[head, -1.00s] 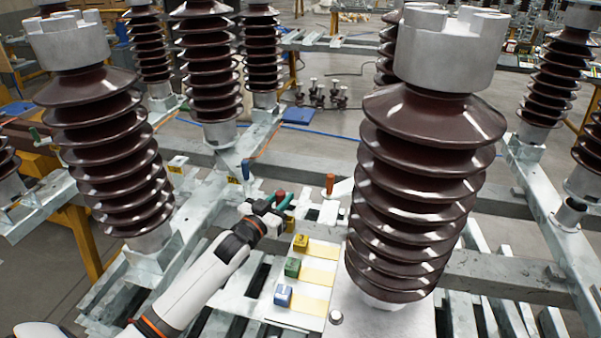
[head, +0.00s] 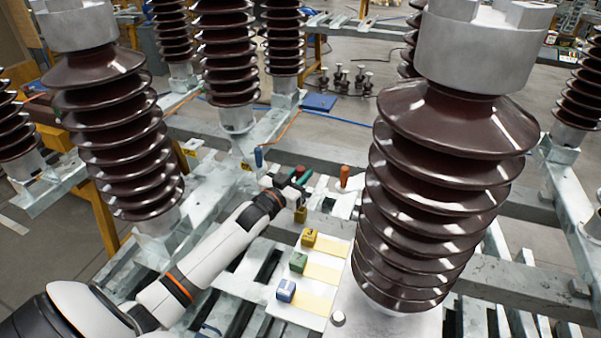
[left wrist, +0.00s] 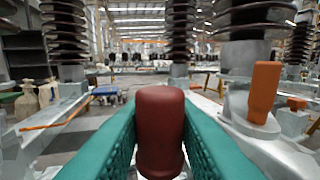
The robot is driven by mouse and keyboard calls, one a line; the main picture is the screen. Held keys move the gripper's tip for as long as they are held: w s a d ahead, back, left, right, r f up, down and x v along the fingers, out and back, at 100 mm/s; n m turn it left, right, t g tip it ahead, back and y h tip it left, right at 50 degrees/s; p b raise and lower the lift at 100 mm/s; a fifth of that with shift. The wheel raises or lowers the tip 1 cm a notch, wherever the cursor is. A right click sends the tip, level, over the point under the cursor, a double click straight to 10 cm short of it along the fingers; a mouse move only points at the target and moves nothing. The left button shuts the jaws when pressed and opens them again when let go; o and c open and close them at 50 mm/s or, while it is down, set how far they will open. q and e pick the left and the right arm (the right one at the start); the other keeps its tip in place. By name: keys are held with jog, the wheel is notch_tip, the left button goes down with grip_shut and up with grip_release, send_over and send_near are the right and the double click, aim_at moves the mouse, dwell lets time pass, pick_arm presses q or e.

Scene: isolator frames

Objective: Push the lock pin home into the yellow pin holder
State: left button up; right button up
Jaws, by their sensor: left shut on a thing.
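My left gripper (head: 301,177) is shut on a dark red handle (left wrist: 160,125), which I take for the lock pin. The handle stands roughly upright between the teal finger pads in the left wrist view, and a bit of its red top shows in the head view. The pin's lower part is hidden. A small yellow piece (head: 300,215) shows just below the gripper in the head view. It may be the yellow pin holder, but I cannot tell whether the pin is in it. My right gripper is not in view.
An orange handle (head: 344,177) stands just right of the gripper, a blue handle (head: 258,157) to its left. A white board (head: 330,249) carries yellow, green and blue blocks nearer me. Ribbed brown insulators (head: 440,200) stand on both sides. Steel beams with gaps lie below.

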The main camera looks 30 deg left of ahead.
pick_arm(q)
jog(key=shift+f+b, duration=1.45)
jog(key=shift+f, duration=1.1)
jog(key=shift+p, duration=0.7)
jog(key=shift+f+b, duration=1.9)
jog(key=shift+f, duration=0.8)
jog(key=o, duration=1.1)
jog(key=shift+r, duration=0.1)
jog(key=shift+s, duration=0.1)
jog(key=s, duration=1.1)
jog(key=shift+s+a+p, duration=0.1)
jog(key=shift+s+p, duration=0.25)
jog(key=shift+s, duration=0.05)
